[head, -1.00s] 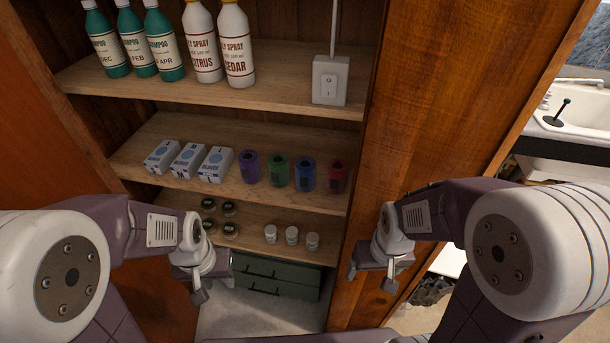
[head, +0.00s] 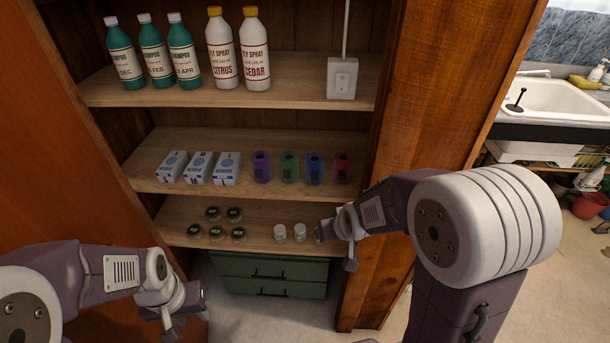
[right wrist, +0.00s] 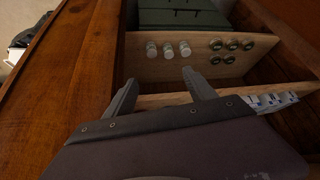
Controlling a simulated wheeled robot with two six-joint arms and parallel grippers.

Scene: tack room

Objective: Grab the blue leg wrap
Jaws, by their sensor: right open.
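The blue leg wrap (head: 313,170) stands upright on the middle shelf (head: 240,190), between the green wrap (head: 289,167) and the red wrap (head: 343,167). A purple wrap (head: 262,167) stands left of the green one. My right gripper (head: 333,251) is open and empty, below and in front of the wraps, near the lower shelf's right end. Its two spread fingers show in the right wrist view (right wrist: 160,92), where I cannot make out the blue wrap. My left gripper (head: 187,309) is low at the left, looks open and empty, and is well away from the wraps.
White boxes (head: 198,168) stand left of the wraps. Small white jars (head: 280,233) and dark-lidded jars (head: 216,232) are on the lower shelf. The cabinet's right side panel (head: 440,90) is close to my right arm.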

